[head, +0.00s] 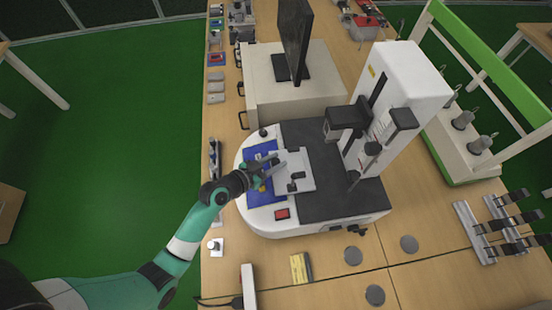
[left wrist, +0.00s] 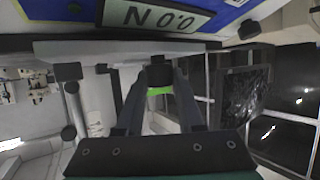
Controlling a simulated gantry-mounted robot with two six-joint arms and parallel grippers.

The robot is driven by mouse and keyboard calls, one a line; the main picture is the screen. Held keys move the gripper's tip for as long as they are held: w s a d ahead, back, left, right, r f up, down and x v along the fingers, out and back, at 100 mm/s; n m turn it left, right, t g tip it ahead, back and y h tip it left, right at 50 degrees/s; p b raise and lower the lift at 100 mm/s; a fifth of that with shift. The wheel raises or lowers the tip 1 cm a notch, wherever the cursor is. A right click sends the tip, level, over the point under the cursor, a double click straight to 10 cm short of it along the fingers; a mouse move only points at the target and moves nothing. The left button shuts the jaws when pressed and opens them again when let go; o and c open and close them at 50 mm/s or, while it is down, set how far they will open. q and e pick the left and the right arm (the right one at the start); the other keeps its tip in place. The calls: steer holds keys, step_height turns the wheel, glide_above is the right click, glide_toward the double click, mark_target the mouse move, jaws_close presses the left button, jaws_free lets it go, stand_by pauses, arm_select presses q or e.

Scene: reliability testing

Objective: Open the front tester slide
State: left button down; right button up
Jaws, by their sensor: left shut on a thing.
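The tester (head: 395,95) is a white machine with a black deck and a blue front panel (head: 262,190). Its front slide (head: 308,172) is a light grey plate with black knobs on the deck's left side. My left gripper (head: 274,165) reaches over the blue panel to the slide's left edge. In the left wrist view, the gripper's two fingers (left wrist: 160,95) are shut on a small black knob (left wrist: 160,74) at the edge of a grey plate (left wrist: 120,48). The exact contact is small and partly hidden in the head view. My right gripper is not in view.
A dark monitor (head: 295,40) stands on a pale cabinet (head: 262,85) behind the tester. A red button (head: 282,214) sits on the tester's front. Metal clamps (head: 500,225) lie at right. The wooden table (head: 330,285) has free room in front. A display (left wrist: 160,16) shows above the fingers.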

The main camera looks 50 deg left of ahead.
arm_select(q)
steer(key=shift+s+a, duration=0.15)
steer(key=c, duration=0.5)
jaws_free()
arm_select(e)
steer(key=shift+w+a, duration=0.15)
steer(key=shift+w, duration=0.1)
arm_select(q)
steer(key=p+v, duration=0.1)
steer(key=v, duration=1)
steer(key=shift+s+r, duration=0.1)
steer(key=shift+s, duration=0.15)
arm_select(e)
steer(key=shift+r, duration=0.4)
